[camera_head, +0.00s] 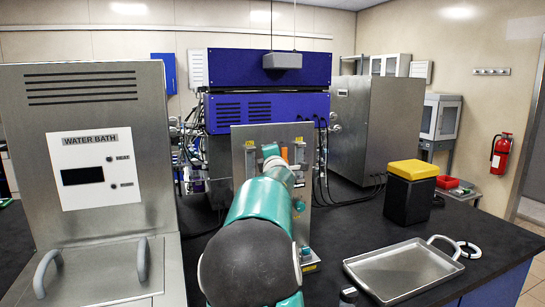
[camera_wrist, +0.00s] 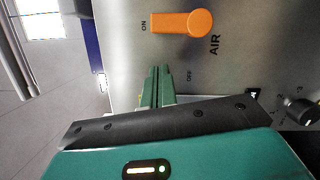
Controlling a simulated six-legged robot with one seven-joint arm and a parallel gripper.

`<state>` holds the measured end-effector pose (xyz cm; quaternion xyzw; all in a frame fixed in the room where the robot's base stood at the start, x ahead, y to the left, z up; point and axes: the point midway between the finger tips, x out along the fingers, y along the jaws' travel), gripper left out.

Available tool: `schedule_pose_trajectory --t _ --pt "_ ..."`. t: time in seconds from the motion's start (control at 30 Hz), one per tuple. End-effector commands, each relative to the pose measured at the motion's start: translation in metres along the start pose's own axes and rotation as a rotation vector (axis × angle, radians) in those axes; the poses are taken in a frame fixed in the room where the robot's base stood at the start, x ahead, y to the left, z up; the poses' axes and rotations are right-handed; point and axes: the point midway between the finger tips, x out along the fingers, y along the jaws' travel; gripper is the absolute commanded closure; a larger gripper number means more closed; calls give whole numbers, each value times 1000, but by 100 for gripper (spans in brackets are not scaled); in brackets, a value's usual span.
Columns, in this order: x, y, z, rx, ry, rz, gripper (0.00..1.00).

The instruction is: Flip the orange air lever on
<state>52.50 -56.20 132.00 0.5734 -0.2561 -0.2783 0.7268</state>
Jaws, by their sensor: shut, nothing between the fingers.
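The orange air lever (camera_wrist: 182,22) is on a grey metal panel at the top of the wrist view. Its rounded end is at the right, near the word AIR, and its bar points left to the ON mark. The OFF mark is printed below it. My gripper (camera_wrist: 158,80) has its green fingers together and empty. Its tips are below the lever in the picture, with a gap between them. In the head view, my arm hides much of the panel (camera_head: 240,163); a small piece of orange (camera_head: 284,154) shows beside my gripper (camera_head: 270,150).
A black knob (camera_wrist: 300,110) is at the right of the wrist view. In the head view, the water bath (camera_head: 95,150) stands left. A metal tray (camera_head: 402,268) and a black bin with yellow lid (camera_head: 412,170) are on the dark bench at right.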

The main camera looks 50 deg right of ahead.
Motion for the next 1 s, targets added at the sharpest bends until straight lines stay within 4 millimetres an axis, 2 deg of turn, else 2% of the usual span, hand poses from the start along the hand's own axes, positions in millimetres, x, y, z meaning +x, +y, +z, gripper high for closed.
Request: schedule_pose_trajectory --t 0.17,0.4,0.7,1.0 --pt "-3 3 -11 -1 0 0 100" --pt "-46 6 -8 4 2 3 100" --pt "-90 8 -7 4 1 3 100" --pt "-102 7 -7 1 0 1 100"
